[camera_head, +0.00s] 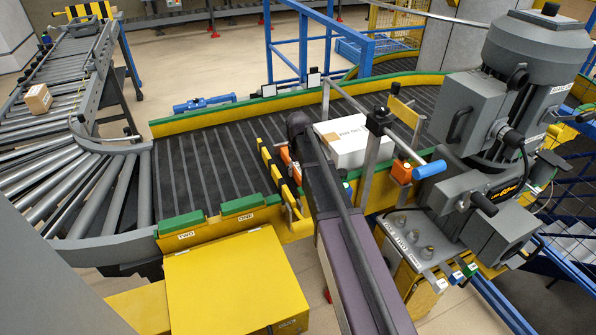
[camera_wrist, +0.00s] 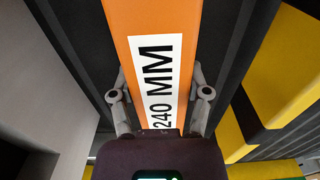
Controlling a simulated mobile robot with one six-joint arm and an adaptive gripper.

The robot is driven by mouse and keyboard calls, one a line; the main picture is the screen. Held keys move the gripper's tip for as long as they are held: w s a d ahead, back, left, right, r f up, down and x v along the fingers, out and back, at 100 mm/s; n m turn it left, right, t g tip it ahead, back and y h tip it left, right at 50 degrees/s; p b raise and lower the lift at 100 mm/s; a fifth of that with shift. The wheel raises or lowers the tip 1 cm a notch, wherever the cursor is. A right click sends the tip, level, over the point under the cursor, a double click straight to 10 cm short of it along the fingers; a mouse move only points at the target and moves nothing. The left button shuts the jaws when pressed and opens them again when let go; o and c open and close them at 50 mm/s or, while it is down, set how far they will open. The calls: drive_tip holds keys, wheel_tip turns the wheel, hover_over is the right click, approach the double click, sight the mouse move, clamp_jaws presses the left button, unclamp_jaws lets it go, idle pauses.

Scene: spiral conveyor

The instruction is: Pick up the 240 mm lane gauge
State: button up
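The 240 mm lane gauge is an orange bar with a white label reading "240 MM" (camera_wrist: 160,80). It fills the middle of the wrist view and runs up out of its top edge. My gripper (camera_wrist: 160,75) has one finger along each side of the bar. No clear gap shows between the fingers and the bar's edges, but the contact itself is hidden. My arm hides most of that spot and the gripper's fingers.
A white box (camera_head: 350,142) stands on the dark conveyor lane (camera_head: 215,160), right behind my arm. A black-and-yellow striped bar (camera_head: 277,172) is close at left. A large grey motor unit (camera_head: 535,60) stands at right. A yellow cabinet (camera_head: 235,285) is in front.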

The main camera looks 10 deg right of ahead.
sight(298, 166)
drive_tip(key=shift+r, duration=0.15)
idle(0.3)
wheel_tip(298, 166, up, 10)
drive_tip(key=p, duration=1)
drive_tip(key=shift+f, duration=0.2)
idle(0.5)
